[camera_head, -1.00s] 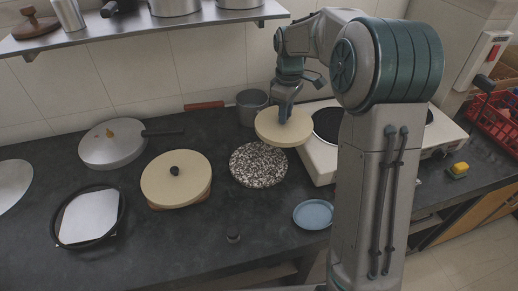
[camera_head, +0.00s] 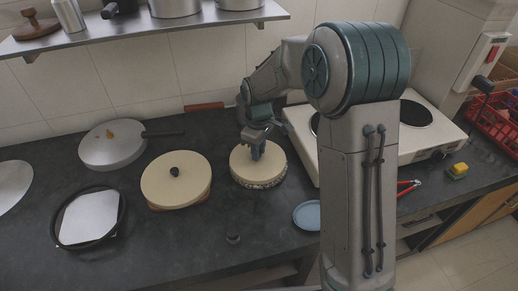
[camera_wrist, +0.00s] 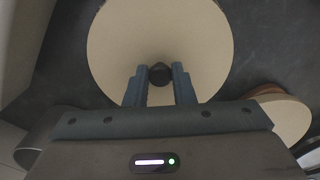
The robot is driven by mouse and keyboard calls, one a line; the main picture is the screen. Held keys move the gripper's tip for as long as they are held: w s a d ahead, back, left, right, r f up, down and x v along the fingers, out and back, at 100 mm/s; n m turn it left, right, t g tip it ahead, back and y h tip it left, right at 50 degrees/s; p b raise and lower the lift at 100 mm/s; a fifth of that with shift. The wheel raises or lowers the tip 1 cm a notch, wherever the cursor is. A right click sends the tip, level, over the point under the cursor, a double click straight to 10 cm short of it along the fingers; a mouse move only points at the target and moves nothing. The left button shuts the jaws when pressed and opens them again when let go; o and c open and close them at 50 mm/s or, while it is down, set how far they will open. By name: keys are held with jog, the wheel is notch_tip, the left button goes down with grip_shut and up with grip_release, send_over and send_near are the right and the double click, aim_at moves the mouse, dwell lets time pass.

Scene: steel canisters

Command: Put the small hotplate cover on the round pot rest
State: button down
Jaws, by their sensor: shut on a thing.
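The small hotplate cover (camera_head: 246,171), a cream disc with a dark knob, is at the middle of the counter in the head view. My gripper (camera_head: 257,153) is above its centre. In the wrist view my gripper (camera_wrist: 160,72) has its two fingers on either side of the dark knob (camera_wrist: 160,75), shut on it, with the cream disc (camera_wrist: 160,30) around them. The round pot rest (camera_head: 263,185), speckled black and white, lies directly under the cover, mostly hidden. Only its front edge shows. I cannot tell if the cover touches it or hovers slightly above.
A larger cream cover (camera_head: 180,190) with a dark knob lies to the left. A blue plate (camera_head: 307,215) is at front right and the white hotplate unit (camera_head: 415,143) stands behind my arm.

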jog(key=c, duration=1.2)
grip_release()
jog(key=shift+f, duration=0.1)
jog(key=shift+c, duration=0.2)
notch_tip(320, 180, up, 12)
jog(key=s+d+m+t, duration=0.1)
jog(key=s+d+m, duration=0.4)
jog(key=s, duration=0.6)
jog(key=s+d+m+t, duration=0.1)
jog(key=s+d+m, duration=0.4)
jog(key=s, duration=0.7)
jog(key=shift+s+d+m+t, duration=0.15)
jog(key=shift+d+m+t, duration=0.25)
jog(key=shift+m, duration=0.4)
